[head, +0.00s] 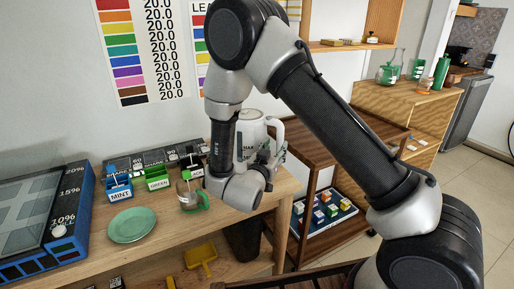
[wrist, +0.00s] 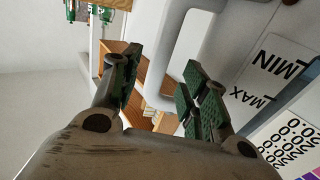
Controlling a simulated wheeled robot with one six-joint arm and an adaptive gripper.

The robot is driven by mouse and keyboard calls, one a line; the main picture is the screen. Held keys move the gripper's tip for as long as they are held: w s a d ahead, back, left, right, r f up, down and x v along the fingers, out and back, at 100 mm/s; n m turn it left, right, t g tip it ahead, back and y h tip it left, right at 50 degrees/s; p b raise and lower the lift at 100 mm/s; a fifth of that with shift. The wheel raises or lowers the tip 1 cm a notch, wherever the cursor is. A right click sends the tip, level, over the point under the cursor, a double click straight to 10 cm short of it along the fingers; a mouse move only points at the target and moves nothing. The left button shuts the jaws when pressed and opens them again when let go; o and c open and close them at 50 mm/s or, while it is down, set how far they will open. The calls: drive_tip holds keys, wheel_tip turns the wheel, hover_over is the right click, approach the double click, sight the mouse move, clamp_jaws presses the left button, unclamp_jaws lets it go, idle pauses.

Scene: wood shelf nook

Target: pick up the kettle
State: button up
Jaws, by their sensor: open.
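The white kettle (head: 252,127) stands upright at the right end of the wooden counter, partly hidden behind my arm and gripper. Its handle (head: 276,134) is on the right side. In the wrist view the kettle's body (wrist: 262,38) with MIN and MAX marks fills the right side. Its pale handle (wrist: 166,52) appears between my open fingers. My gripper (head: 268,166) is in front of the kettle, low beside the handle; its fingertips (wrist: 160,85) are apart. I cannot tell whether either finger touches the handle.
A glass cup with green handle (head: 190,196) stands just left of my gripper. A green plate (head: 132,225) and labelled boxes (head: 158,178) are further left. A dark wooden cart (head: 325,150) is on the right, with a tray of small blocks (head: 322,215) on its lower shelf.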

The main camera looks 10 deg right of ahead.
sight(279, 141)
drive_tip(key=x, duration=0.6)
drive_tip(key=shift+r, duration=0.2)
clamp_jaws()
drive_tip(key=shift+w, duration=0.1)
